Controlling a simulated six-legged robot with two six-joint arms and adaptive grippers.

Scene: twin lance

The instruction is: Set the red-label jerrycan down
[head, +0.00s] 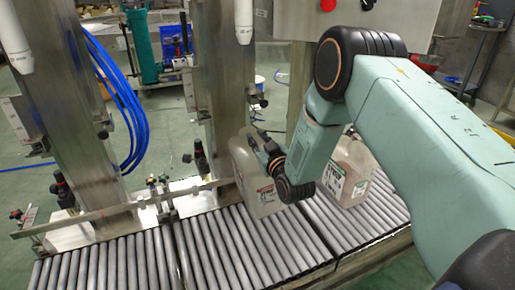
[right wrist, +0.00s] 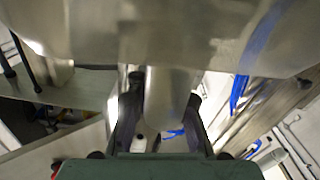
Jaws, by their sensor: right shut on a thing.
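A pale translucent jerrycan (head: 248,176) with a small red-marked label hangs tilted at my right gripper (head: 268,158) in the head view. My right gripper is shut on it near its top. The can's lower end is over the conveyor rollers (head: 215,245); I cannot tell whether it touches them. In the right wrist view, the two dark fingers (right wrist: 160,115) close around the can's handle (right wrist: 168,92), and its pale body (right wrist: 190,35) fills the top. A second jerrycan (head: 350,175) with a green-marked label stands on the rollers, partly hidden behind my right arm. My left gripper is not in view.
A metal guide rail (head: 120,208) runs along the rollers' far left side. Two steel columns (head: 75,120) with white nozzles (head: 244,20) and blue hoses (head: 120,95) rise behind it. The front-left rollers are clear.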

